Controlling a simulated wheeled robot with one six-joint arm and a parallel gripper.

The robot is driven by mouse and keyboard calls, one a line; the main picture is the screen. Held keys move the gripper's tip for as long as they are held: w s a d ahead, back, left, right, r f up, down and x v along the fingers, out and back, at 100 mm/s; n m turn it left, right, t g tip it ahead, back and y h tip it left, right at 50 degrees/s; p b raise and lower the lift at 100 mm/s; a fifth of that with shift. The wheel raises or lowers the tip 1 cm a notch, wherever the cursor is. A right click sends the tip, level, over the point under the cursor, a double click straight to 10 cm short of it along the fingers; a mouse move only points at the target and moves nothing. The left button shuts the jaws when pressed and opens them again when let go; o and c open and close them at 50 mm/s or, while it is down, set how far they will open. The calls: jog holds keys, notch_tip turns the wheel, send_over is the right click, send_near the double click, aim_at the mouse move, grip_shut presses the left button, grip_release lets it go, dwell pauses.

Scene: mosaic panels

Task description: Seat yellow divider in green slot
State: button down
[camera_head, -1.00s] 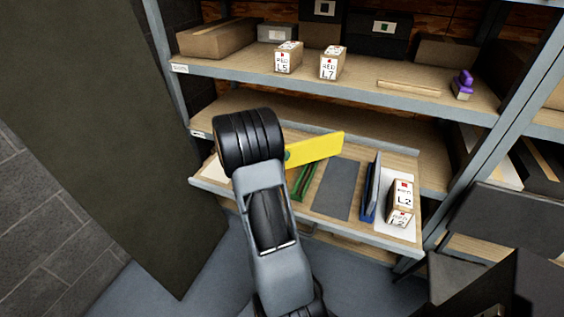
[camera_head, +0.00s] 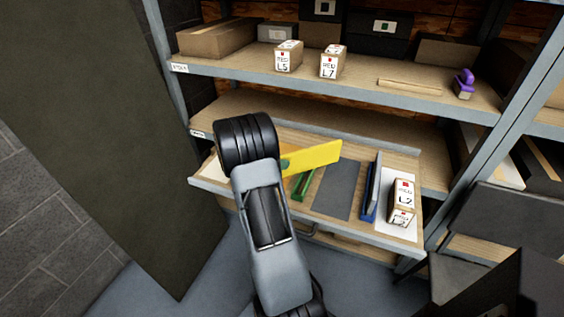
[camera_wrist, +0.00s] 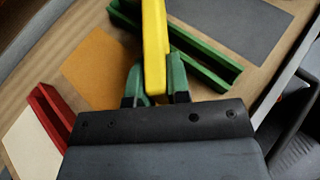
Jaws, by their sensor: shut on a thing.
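My gripper (camera_wrist: 155,88) is shut on the yellow divider (camera_wrist: 154,45) in the wrist view, with one green-tipped finger on each side. In the head view the yellow divider (camera_head: 318,157) sticks out to the right of my arm, above the drawer. The green slot (camera_wrist: 205,60) lies below the divider in the wrist view and runs diagonally; the divider crosses over it at an angle. In the head view the green slot (camera_head: 304,184) shows below the divider, partly hidden. My gripper's fingers are mostly hidden behind my arm there.
A blue slot (camera_head: 368,205) holds a grey divider (camera_head: 374,174). A red slot (camera_wrist: 50,115) and an orange patch (camera_wrist: 92,62) lie left of my gripper. The shelf (camera_head: 330,80) overhangs behind.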

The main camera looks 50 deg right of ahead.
jog(key=c, duration=1.1)
grip_release()
jog(key=shift+r, duration=0.15)
jog(key=p+v, duration=0.1)
jog(key=v, duration=1)
jog(key=s+a+r+m+t+y, duration=0.1)
jog(key=s+a+m+t+y, duration=0.2)
jog(key=a, duration=0.6)
jog(key=s+a+r+m+t+y, duration=0.1)
jog(key=s+a+m+t+y, duration=0.2)
jog(key=a, duration=0.6)
jog(key=s+a+r+m+t+y, duration=0.2)
jog(key=s+a+m+y, duration=0.3)
jog(key=a, duration=0.4)
jog(key=shift+s+a+m+t+y, duration=0.25)
jog(key=shift+s+m+t+y, duration=0.2)
jog(key=shift+m, duration=0.45)
jog(key=shift+w+r, duration=0.1)
jog(key=shift+r, duration=0.05)
